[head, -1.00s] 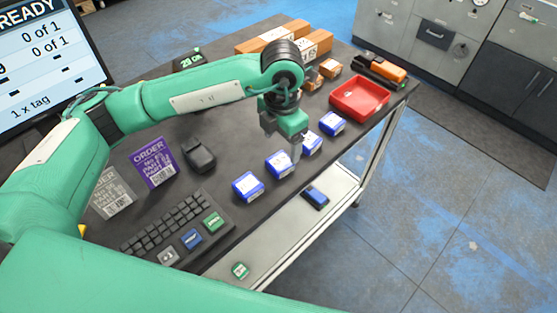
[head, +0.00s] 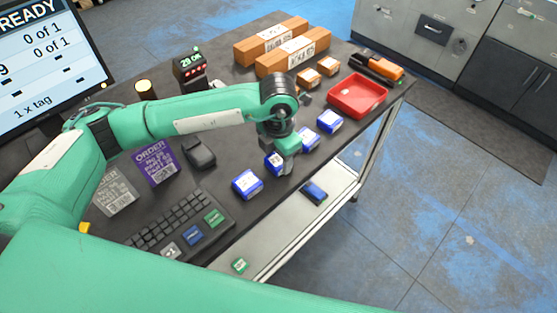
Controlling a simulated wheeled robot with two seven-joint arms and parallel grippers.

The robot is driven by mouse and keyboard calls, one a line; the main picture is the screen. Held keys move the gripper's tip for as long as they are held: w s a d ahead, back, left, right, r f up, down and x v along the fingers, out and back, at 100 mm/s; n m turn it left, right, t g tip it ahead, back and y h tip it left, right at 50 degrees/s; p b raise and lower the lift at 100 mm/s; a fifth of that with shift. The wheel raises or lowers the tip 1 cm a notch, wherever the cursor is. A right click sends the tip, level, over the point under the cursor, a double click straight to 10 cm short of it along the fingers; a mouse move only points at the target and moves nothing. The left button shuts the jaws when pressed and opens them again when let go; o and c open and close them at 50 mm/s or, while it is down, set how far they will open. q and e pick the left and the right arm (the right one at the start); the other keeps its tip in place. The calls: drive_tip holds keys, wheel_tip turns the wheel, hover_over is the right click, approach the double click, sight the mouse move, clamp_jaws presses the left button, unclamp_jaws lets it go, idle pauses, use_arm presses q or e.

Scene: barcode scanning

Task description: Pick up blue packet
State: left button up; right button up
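Several blue-and-white packets lie in a diagonal row on the dark table: one nearest (head: 247,184), one at my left gripper (head: 273,161), one beyond it (head: 308,142) and one by the red tray (head: 330,121). My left gripper (head: 286,161) is low over the second packet and hides part of it. One finger shows at that packet's right side; the other is hidden, so I cannot tell whether the gripper is open or shut on it. My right gripper is out of view.
A red tray (head: 358,94), small brown boxes (head: 308,78) and long cartons (head: 293,52) stand farther back. A keyboard (head: 168,222), a black scanner-like device (head: 199,152) and order cards (head: 156,164) lie nearer. A blue-black item (head: 314,191) lies on the lower shelf.

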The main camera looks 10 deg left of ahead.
use_arm(q)
drive_tip(key=c, duration=0.3)
drive_tip(key=shift+c, duration=0.2)
